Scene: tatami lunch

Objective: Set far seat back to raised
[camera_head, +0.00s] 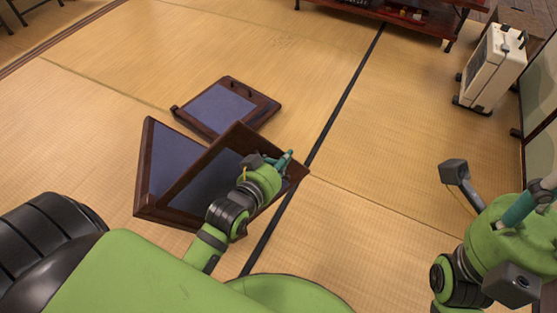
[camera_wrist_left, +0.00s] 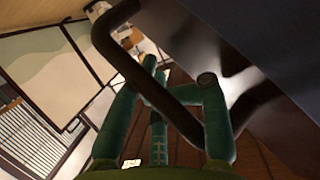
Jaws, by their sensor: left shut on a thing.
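Two low floor seats of dark wood with blue-grey pads stand on the tatami in the head view. The farther seat (camera_head: 218,107) lies folded flat, with a small dark handle at its far edge. The nearer seat (camera_head: 165,157) is partly open, its framed panel tilted up beside the other panel. My left gripper (camera_head: 287,158) is at that tilted panel's right end. In the left wrist view, its teal fingers (camera_wrist_left: 180,92) are shut around a dark handle bar (camera_wrist_left: 135,65) attached to a dark panel. My right gripper (camera_head: 525,210) is at the right edge, partly cut off.
A white wheeled case (camera_head: 491,68) stands at the upper right beside a sliding screen (camera_head: 542,100). A low red-brown table or shelf (camera_head: 405,22) is at the back. Open tatami (camera_head: 370,130) lies between the seats and the case.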

